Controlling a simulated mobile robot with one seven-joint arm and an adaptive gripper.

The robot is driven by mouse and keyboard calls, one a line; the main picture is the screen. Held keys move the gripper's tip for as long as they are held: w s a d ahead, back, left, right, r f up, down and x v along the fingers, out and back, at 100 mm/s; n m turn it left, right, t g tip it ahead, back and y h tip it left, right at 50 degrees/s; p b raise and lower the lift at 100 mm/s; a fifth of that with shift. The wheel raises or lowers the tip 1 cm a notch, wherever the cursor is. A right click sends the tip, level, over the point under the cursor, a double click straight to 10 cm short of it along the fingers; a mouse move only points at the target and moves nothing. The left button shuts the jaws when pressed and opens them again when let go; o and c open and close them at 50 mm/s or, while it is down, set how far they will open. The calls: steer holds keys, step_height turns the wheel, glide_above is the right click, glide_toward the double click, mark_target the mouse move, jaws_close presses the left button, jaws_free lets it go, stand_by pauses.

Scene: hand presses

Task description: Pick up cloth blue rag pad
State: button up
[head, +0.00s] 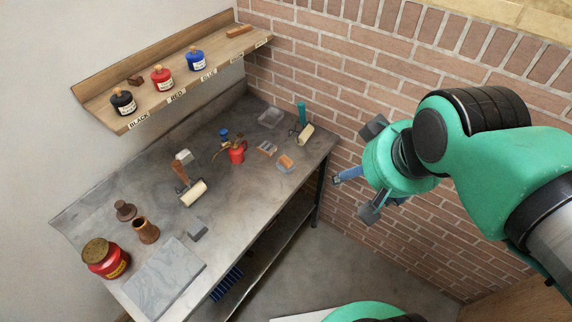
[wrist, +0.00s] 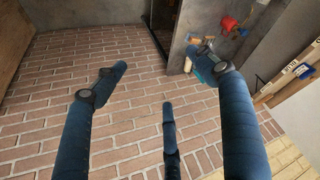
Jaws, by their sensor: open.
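No thing in view is clearly the blue rag pad. A dark blue striped item (head: 226,284) shows on the lower shelf under the bench, partly hidden by the bench edge; I cannot tell if it is cloth. A small grey-blue block or pad (head: 197,230) lies on the bench top near its front edge. My gripper (head: 352,172) is open and empty, in the air right of the bench in front of the brick wall. In the wrist view, my gripper's blue fingers (wrist: 160,82) are spread, with only brick wall between them.
The grey bench (head: 225,205) holds a red oil can (head: 236,152), a roller (head: 193,193), a red can (head: 104,258), a brown pot (head: 145,230) and a grey slab (head: 160,282). A wall shelf (head: 180,88) above holds ink bottles.

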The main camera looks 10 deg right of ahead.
steer(key=shift+o, duration=0.2)
steer(key=shift+w, duration=0.15)
steer(key=m+g+p, duration=0.1)
steer(key=m+g, duration=0.5)
steer(key=m, duration=0.5)
glide_above(285, 160)
step_height(285, 160, down, 26)
steer(key=shift+a+r, duration=0.15)
steer(key=shift+r, duration=0.05)
steer(key=shift+f+b, duration=0.5)
steer(key=shift+f, duration=3.8)
